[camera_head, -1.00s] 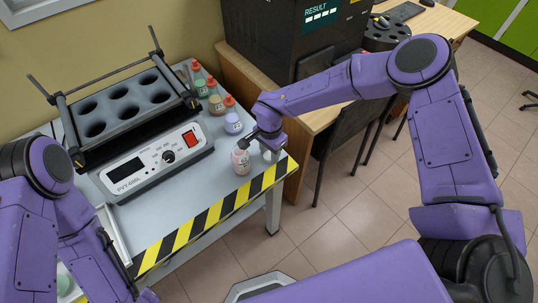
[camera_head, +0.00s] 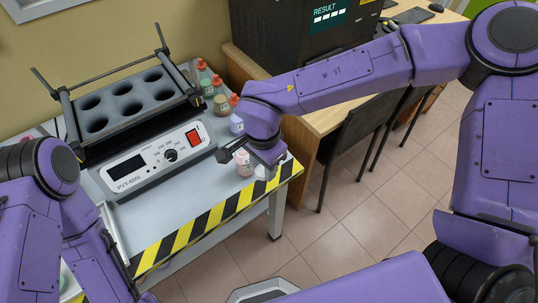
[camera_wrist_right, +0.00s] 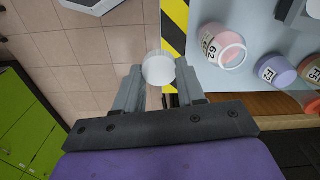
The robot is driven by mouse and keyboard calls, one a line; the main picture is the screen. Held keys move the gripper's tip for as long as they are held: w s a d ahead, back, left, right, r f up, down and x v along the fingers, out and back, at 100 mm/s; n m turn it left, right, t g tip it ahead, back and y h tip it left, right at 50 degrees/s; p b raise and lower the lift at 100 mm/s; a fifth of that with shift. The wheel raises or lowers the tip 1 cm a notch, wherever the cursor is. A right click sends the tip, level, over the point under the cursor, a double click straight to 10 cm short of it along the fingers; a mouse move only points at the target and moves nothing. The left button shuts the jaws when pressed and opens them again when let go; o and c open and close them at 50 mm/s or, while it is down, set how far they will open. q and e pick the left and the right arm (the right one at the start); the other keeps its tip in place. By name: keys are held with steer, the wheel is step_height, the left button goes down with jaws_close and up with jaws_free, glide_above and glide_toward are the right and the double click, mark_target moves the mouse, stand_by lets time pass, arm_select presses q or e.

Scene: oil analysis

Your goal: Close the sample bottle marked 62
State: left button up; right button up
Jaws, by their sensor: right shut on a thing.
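The sample bottle marked 62 (camera_wrist_right: 222,46) is pink with a white label; in the right wrist view it shows a pale round top with no white cap on it. It stands near the striped table edge in the head view (camera_head: 243,162). My right gripper (camera_wrist_right: 158,80) is shut on a white ribbed round cap (camera_wrist_right: 158,68), held between the fingertips. In the right wrist view, cap and fingers are left of the bottle, apart from it, over the table edge. In the head view my right gripper (camera_head: 262,160) is beside the bottle. My left gripper is out of view.
A purple bottle (camera_wrist_right: 277,70) and other sample bottles with orange-red tops (camera_head: 202,66) stand behind the pink one. A heating unit (camera_head: 150,165) with a rack of wells (camera_head: 125,100) fills the table's left. A chair (camera_head: 350,140) stands beside the wooden desk.

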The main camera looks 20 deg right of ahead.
steer(key=shift+s+a+r, duration=0.35)
steer(key=shift+s+a, duration=0.05)
steer(key=shift+s, duration=0.25)
steer(key=shift+w+d, duration=0.1)
steer(key=w+d+n, duration=0.8)
steer(key=d+n, duration=0.3)
steer(key=n, duration=0.1)
steer(key=shift+w+d, duration=0.25)
steer(key=shift+d, duration=0.05)
